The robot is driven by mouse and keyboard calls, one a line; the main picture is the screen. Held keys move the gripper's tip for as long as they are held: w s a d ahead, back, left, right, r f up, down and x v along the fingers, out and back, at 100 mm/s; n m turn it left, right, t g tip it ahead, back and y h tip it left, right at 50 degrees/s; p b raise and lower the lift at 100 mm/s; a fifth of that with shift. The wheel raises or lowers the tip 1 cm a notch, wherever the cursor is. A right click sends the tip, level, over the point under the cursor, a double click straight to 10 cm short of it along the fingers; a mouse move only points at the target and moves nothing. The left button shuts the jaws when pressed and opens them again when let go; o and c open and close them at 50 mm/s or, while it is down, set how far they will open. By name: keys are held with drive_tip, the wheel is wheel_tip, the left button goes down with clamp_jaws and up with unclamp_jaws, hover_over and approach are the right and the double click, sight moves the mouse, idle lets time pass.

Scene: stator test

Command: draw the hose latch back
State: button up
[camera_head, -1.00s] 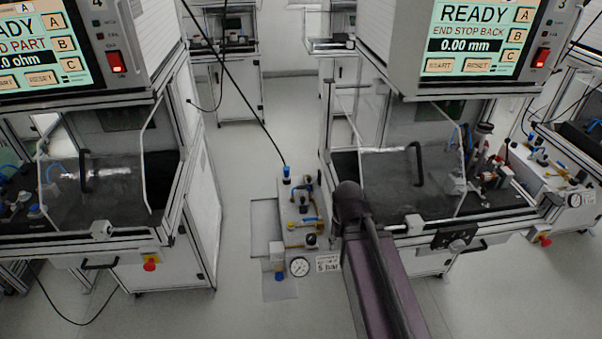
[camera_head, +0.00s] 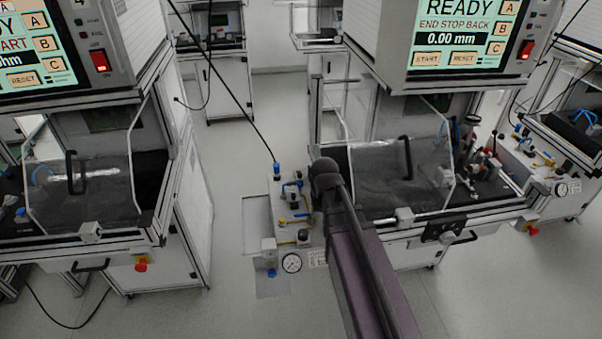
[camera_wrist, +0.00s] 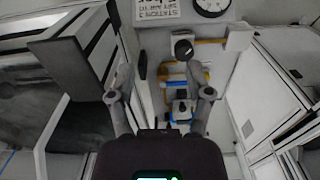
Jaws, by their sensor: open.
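The pneumatic panel (camera_head: 281,205), a pale board with brass and blue fittings, stands left of my arm in the head view. A black hose runs down to a blue fitting (camera_head: 276,169) at its top; I cannot make out the latch itself. In the wrist view, my gripper (camera_wrist: 160,95) has its two fingers spread wide with nothing between them. The panel's blue and orange tubes (camera_wrist: 188,75) and a dark round knob (camera_wrist: 182,47) lie beyond the fingers, apart from them. The head view does not show my gripper.
A pressure gauge (camera_head: 291,263) sits at the panel's lower end. A test bench with a clear hood (camera_head: 400,185) stands to the right, and another bench (camera_head: 85,195) to the left. The right screen (camera_head: 463,38) reads READY.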

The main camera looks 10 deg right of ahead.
drive_tip(key=w+m, duration=0.1)
drive_tip(key=w, duration=3.7)
drive_tip(key=shift+a+r+m, duration=0.15)
drive_tip(key=shift+r+m, duration=0.15)
drive_tip(key=shift+f, duration=0.2)
wheel_tip(320, 180, down, 13)
drive_tip(key=b, duration=1.3)
drive_tip(key=shift+f, duration=0.2)
clamp_jaws()
